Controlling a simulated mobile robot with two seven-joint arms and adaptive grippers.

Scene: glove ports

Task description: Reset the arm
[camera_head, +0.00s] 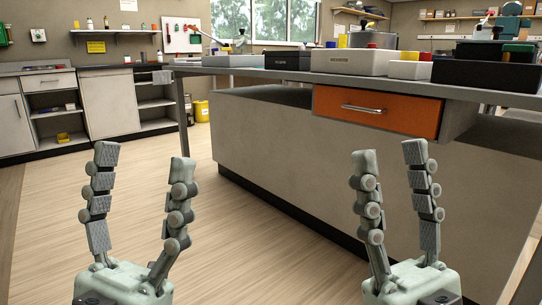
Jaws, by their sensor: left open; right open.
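My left gripper (143,160) is at the lower left of the head view, its two jointed grey-green fingers pointing up and spread apart. It is open and empty, over the bare wood floor. My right gripper (389,155) is at the lower right, also pointing up with its fingers spread. It is open and empty, seen in front of the grey side of the workbench (270,140). Neither gripper appears to touch anything. The arm links behind the grippers are out of view.
The workbench has an orange drawer (376,110) and carries several boxes, among them a white box (350,62) and a black box (487,75). Cabinets (108,103) stand at the back left. A yellow bin (201,110) is on the floor. The wood floor (70,190) at left is clear.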

